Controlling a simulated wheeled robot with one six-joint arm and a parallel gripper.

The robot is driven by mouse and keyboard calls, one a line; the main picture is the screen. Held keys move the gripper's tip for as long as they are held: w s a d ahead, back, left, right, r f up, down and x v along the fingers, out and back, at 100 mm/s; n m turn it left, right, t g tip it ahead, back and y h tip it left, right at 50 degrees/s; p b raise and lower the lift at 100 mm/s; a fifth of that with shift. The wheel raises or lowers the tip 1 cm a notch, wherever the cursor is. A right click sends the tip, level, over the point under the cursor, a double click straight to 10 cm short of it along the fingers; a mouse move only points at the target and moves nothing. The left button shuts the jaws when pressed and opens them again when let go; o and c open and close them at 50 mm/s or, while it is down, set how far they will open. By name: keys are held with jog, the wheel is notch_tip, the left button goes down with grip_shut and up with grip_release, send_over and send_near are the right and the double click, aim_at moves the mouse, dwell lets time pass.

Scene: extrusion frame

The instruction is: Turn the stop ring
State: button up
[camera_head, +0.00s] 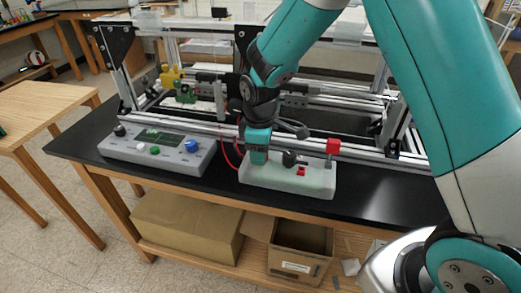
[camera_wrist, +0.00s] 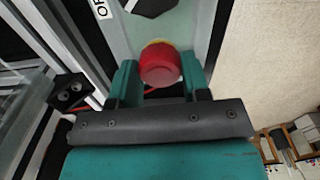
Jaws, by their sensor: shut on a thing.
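The stop ring (camera_wrist: 160,66) is a round red knob with a yellow part behind it in the wrist view. It sits on the left end of a pale box (camera_head: 316,187) on the black bench. My gripper (camera_wrist: 159,78) has its two teal fingers on either side of the red knob and is shut on it. In the head view my gripper (camera_head: 258,152) points down over the left end of the box and hides the knob.
The box also carries a dark knob (camera_head: 290,158), a small red part (camera_head: 301,171) and a red block (camera_head: 333,146). A grey control panel (camera_head: 165,152) stands to the left. An aluminium extrusion frame (camera_head: 190,124) runs behind. Bare bench (camera_head: 385,190) lies to the right.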

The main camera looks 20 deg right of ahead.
jog(key=m, duration=0.4)
jog(key=shift+m+p, duration=0.3)
jog(key=shift+m, duration=1.9)
jog(key=o, duration=0.9)
jog(key=shift+o, duration=0.2)
notch_tip(320, 180, up, 17)
jog(key=b, duration=0.1)
jog(key=shift+r+b, duration=0.2)
jog(key=shift+b, duration=0.1)
